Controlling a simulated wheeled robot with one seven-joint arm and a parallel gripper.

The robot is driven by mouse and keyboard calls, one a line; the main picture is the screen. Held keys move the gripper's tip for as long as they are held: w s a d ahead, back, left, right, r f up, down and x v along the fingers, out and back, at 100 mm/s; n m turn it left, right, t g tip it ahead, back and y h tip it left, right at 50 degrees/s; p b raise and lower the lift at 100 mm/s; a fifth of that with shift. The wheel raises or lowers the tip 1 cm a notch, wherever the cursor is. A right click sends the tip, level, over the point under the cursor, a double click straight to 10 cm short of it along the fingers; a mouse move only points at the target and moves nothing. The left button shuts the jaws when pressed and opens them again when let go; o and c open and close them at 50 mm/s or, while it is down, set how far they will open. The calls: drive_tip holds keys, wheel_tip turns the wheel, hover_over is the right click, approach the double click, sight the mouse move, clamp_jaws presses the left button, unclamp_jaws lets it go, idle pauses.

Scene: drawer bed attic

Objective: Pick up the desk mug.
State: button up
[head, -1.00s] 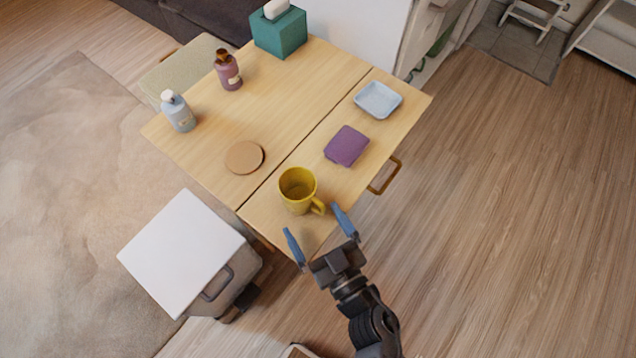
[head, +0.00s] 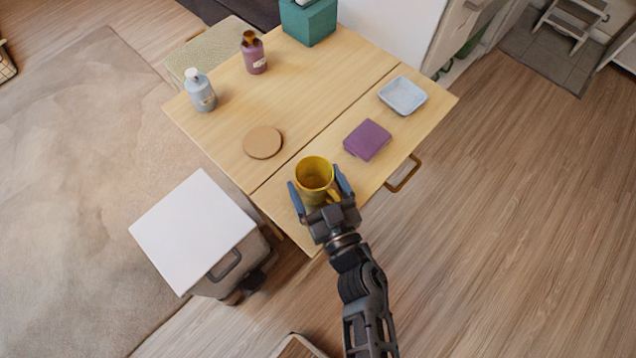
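The desk mug (head: 315,173) is yellow and stands upright near the front corner of the wooden table (head: 300,85). My gripper (head: 319,188) is at the mug in the head view, with its two blue fingers spread, one on the left side of the mug and one on the right. The mug's handle points toward the gripper's palm and is partly hidden by it. I cannot tell whether the fingers touch the mug's sides.
Two bottles (head: 200,90) (head: 253,53) and a teal tissue box (head: 308,22) stand farther back. A white-topped bin (head: 193,228) stands front left.

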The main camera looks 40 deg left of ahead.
drive_tip(key=c, duration=0.9)
drive_tip(key=shift+r, duration=0.2)
